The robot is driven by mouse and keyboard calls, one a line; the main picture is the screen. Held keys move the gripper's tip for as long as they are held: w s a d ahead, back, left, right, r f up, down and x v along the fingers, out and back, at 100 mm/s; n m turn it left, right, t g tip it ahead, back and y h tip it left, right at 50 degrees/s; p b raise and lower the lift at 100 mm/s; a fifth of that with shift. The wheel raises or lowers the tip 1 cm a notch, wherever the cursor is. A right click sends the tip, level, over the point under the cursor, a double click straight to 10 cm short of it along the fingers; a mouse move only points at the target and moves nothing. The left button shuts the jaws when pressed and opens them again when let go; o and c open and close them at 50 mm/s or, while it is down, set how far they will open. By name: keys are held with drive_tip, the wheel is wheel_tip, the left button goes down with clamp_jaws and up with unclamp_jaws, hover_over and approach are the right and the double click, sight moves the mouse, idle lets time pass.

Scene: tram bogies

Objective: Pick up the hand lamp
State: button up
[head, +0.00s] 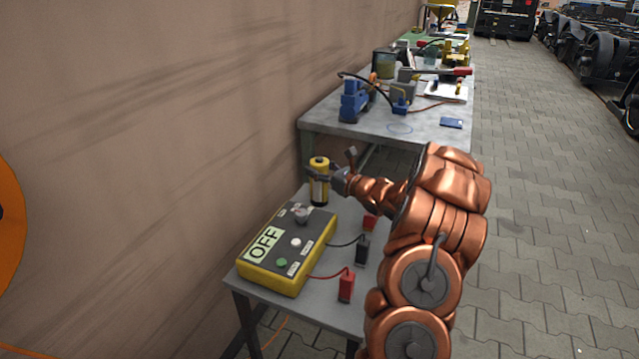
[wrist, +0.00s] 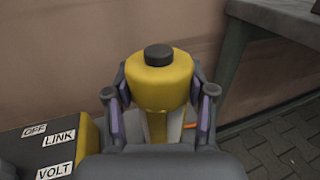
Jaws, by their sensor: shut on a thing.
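The hand lamp (head: 319,182) is a yellow cylinder with a dark cap, upright at the far end of the near small table, by the wall. In the wrist view the lamp (wrist: 159,80) stands between both fingers, its round yellow head and black knob uppermost. My gripper (head: 322,174) reaches it from the right and is shut on it, with a finger on either side. In the wrist view the fingers (wrist: 160,93) press against its sides. The lamp's base is partly hidden, so I cannot tell whether it touches the tabletop.
A yellow control box (head: 270,277) marked OFF sits on the near table (head: 325,307), close to the lamp. Red and black plugs (head: 346,285) on cables lie beside it. A larger workbench (head: 350,130) with tools stands behind. The paved floor (head: 550,200) on the right is open.

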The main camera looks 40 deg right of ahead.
clamp_jaws()
drive_tip(key=shift+r, duration=0.1)
